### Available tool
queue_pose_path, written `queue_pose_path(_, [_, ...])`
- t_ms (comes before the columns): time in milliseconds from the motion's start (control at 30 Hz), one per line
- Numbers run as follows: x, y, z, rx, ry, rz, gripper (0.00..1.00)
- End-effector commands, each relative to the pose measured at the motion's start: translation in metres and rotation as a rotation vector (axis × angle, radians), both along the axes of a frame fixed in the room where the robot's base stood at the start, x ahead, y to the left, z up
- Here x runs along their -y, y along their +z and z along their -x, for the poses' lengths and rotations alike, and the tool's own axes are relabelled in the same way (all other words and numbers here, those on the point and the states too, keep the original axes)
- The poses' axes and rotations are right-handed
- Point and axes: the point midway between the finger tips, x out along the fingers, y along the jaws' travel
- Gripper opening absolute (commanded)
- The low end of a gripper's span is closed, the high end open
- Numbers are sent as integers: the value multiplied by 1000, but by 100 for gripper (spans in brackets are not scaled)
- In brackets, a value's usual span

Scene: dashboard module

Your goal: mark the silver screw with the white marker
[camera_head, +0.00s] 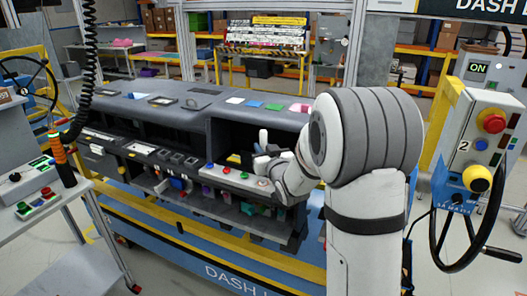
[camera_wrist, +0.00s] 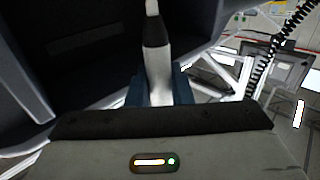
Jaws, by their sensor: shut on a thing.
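My gripper (camera_head: 268,161) is at the open recess in the right part of the dashboard module (camera_head: 285,118), above the row of coloured knobs. It is shut on the white marker (camera_wrist: 159,68), which stands up between the bluish fingers (camera_wrist: 158,88) in the wrist view. The marker has a white body, a dark band and a white tip end pointing away from the wrist. In the head view the marker (camera_head: 263,137) shows as a small upright white piece. I cannot make out the silver screw in either view; it may be hidden or too small.
A ledge with coloured knobs (camera_head: 225,170) lies just below my gripper. Coloured pads (camera_head: 254,104) lie on the dashboard top. A control box (camera_head: 486,135) with a wheel stands at right. A side table (camera_head: 35,210) with an orange-handled tool and a coiled cable (camera_head: 88,60) are at left.

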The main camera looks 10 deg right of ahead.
Motion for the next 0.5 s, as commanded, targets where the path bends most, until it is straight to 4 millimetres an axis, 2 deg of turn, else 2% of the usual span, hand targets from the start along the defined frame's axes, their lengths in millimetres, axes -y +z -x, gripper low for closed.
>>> queue_pose_path(500, [0, -30, 0, 1, 0, 0, 0])
